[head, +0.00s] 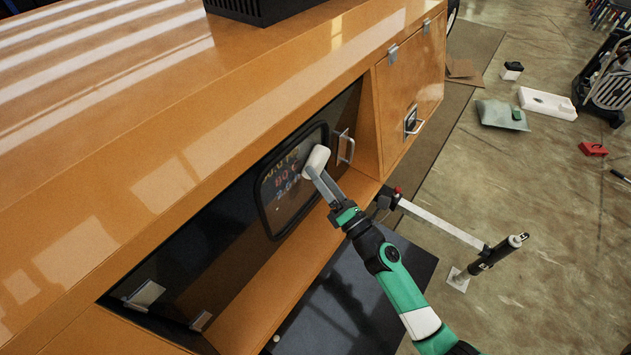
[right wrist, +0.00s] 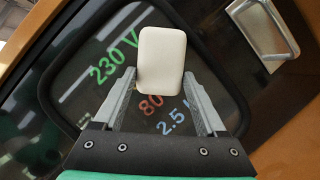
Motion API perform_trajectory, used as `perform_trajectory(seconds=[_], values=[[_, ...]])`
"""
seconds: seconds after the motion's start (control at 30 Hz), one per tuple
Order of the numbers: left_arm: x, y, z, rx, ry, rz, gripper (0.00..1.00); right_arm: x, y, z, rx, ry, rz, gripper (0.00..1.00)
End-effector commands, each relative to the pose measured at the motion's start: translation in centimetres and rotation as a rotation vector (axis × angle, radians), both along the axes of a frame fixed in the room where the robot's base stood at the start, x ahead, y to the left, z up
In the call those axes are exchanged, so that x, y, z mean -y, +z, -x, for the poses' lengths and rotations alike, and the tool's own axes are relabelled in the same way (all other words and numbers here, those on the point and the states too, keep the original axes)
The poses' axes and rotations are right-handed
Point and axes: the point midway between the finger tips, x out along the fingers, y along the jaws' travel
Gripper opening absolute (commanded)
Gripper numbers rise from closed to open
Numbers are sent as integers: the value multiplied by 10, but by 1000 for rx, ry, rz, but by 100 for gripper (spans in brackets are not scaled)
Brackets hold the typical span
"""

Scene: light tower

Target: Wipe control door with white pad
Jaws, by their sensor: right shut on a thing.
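The white pad (head: 317,160) is a small rounded block at the tip of my right gripper (head: 321,178), in front of the control door's window. In the right wrist view the pad (right wrist: 162,60) sits between the fingertips of my right gripper (right wrist: 163,78), which is shut on it. The control door (head: 240,215) is dark, set back in the orange housing, with a black-framed window (head: 290,185) and a metal handle (head: 346,147). Behind the glass, coloured readings such as a green "230 V" (right wrist: 114,60) show in the wrist view. I cannot tell whether the pad touches the glass. My left gripper is not in view.
The orange housing (head: 150,140) overhangs the recess, with a latched orange panel (head: 410,85) to the right. Below are a dark panel (head: 350,290) and a jack leg (head: 440,222). A grey cushion (head: 497,115), a white case (head: 547,102) and a red item (head: 593,149) lie on the floor.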

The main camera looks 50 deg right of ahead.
Motion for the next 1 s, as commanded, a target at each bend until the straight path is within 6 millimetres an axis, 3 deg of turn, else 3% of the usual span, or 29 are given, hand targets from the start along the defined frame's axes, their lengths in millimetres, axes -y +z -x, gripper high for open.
perform_trajectory(seconds=[0.37,0.8,1.0], values=[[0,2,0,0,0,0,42,2,0,3,0,0,0,29],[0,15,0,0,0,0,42,7,1,52,0,-1,-1,29],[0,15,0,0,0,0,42,7,0,60,1,-1,0,29]])
